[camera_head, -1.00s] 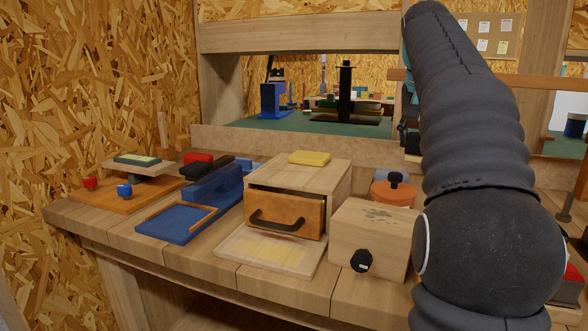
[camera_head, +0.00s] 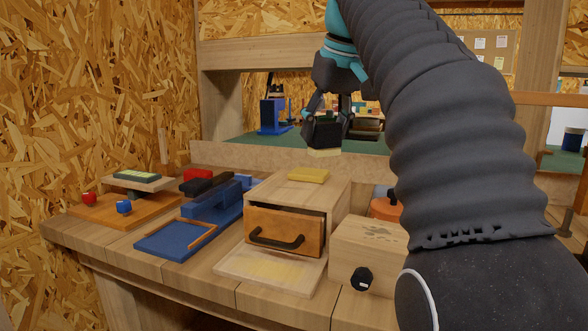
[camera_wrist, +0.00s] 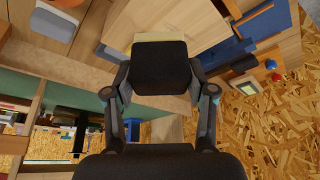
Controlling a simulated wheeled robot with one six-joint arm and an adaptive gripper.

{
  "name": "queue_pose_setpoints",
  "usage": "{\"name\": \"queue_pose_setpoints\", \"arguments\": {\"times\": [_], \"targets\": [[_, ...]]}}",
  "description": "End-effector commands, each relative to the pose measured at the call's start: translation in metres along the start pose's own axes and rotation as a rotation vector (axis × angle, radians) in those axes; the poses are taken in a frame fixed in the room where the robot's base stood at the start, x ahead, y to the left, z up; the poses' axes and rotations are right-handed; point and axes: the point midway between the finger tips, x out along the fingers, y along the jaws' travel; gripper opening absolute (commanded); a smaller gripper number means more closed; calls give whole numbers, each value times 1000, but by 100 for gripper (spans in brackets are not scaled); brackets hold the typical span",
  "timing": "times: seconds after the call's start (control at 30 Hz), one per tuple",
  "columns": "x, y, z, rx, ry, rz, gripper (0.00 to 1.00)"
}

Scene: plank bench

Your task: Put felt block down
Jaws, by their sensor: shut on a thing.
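The felt block (camera_head: 323,152) seems to be the dark block with a pale cream underside in my gripper. It also shows in the wrist view (camera_wrist: 160,62), between the two fingers, with the cream layer along its far edge. My gripper (camera_head: 324,128) is shut on it and points down. In the head view it hangs in the air above and behind the wooden drawer box (camera_head: 328,190), apart from the bench. A yellow pad (camera_head: 309,175) lies on top of the box.
The drawer (camera_head: 285,229) is slightly open, with a pale board (camera_head: 230,268) before it. A blue tray (camera_head: 165,247) is to the left, a wooden box with a black knob (camera_head: 345,243) to the right. An orange lidded pot (camera_head: 385,208) is partly hidden by my arm.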

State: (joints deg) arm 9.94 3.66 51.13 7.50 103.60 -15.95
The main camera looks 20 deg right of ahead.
Motion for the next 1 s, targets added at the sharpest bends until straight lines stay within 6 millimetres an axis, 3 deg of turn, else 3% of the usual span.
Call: {"name": "queue_pose_setpoints", "arguments": {"times": [0.2, 0.33, 0.47, 0.73, 1.0], "targets": [[34, -32, -14, -3, -2, -1, 15], [43, -41, -18, 0, 0, 0, 15], [49, -43, -18, 2, 0, 1, 15], [80, -43, -5, 3, -1, 1, 15], [82, -43, -4, 3, 1, 1, 15]]}}
